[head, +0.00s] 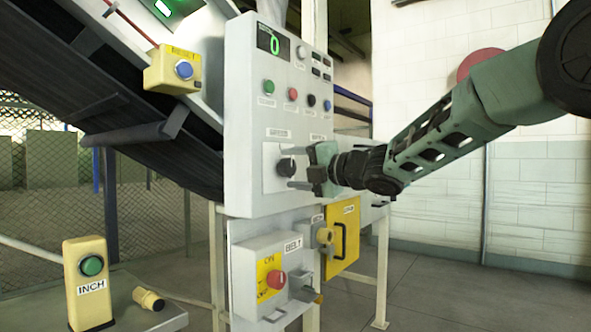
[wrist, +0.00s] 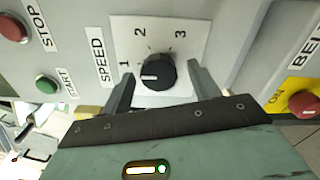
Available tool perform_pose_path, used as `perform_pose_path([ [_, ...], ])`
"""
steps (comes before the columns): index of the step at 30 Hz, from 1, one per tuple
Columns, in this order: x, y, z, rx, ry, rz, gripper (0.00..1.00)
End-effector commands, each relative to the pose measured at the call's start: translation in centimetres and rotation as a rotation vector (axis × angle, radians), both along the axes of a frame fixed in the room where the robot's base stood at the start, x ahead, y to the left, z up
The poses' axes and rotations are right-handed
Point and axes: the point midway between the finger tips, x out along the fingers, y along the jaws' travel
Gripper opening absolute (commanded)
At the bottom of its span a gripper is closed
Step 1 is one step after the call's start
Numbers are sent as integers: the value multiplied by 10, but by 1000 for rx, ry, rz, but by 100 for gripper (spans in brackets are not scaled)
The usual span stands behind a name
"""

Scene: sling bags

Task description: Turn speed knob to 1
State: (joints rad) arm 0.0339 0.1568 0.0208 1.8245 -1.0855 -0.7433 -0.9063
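The black speed knob (wrist: 159,73) sits on a white plate (wrist: 165,40) marked 1, 2 and 3 beside a SPEED label. Its white mark points left, slightly below the 1. In the head view the knob (head: 286,167) is on the front of the grey control panel (head: 240,130). My gripper (head: 291,171) reaches the plate from the right. In the wrist view my gripper (wrist: 162,68) is open, with one finger on each side of the knob and visible gaps to it.
Green, red, black and blue buttons line the panel above the knob. Below are a red button on a yellow plate (head: 275,279) and a yellow handled box (head: 343,233). A yellow INCH box (head: 89,280) stands lower left. A conveyor rises behind the panel.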

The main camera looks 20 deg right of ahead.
Motion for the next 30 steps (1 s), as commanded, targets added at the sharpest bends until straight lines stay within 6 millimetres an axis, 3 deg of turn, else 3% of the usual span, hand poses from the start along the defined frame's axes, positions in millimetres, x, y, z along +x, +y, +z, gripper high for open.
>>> perform_pose_path([
  [8,-1,-1,1,2,-1,0,60],
  [13,-13,-10,2,1,-2,-1,60],
  [30,-115,-84,2,1,-1,-3,60],
])
